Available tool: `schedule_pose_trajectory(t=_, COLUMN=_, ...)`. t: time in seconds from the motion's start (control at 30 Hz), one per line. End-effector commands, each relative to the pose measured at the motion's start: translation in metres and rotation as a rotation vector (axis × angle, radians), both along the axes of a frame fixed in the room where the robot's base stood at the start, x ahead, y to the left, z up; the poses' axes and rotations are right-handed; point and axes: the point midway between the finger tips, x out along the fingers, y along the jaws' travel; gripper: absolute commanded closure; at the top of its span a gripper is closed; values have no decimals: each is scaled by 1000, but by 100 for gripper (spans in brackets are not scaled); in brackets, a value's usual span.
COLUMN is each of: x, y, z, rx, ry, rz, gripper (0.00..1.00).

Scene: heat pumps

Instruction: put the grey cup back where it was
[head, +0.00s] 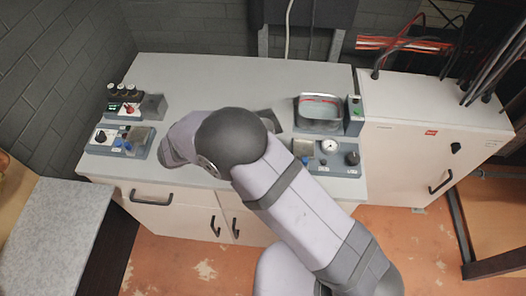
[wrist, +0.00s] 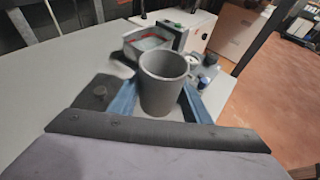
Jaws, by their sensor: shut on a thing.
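The grey cup (wrist: 162,88) stands upright with its open top showing in the wrist view. My gripper (wrist: 160,100) has its blue fingers on both sides of the cup and is shut on it. I cannot tell whether the cup's base touches the counter. In the head view my arm hides both the cup and my gripper, over the middle of the grey counter (head: 210,85).
A device with a clear basin (head: 320,110) and a gauge panel (head: 330,155) stand at the counter's right. Control boxes (head: 118,138) stand at the left. A white cabinet (head: 420,130) adjoins the right side. The counter's back left is clear.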

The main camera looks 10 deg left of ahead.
Motion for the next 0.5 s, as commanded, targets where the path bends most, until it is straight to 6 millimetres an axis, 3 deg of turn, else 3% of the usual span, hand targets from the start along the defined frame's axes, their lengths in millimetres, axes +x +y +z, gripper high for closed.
schedule_pose_trajectory(t=0.23, x=0, y=0, z=-29, rx=-1, ry=0, rz=0, gripper=85)
schedule_pose_trajectory(t=0.5, x=0, y=0, z=-37, rx=1, ry=-1, rz=1, gripper=85)
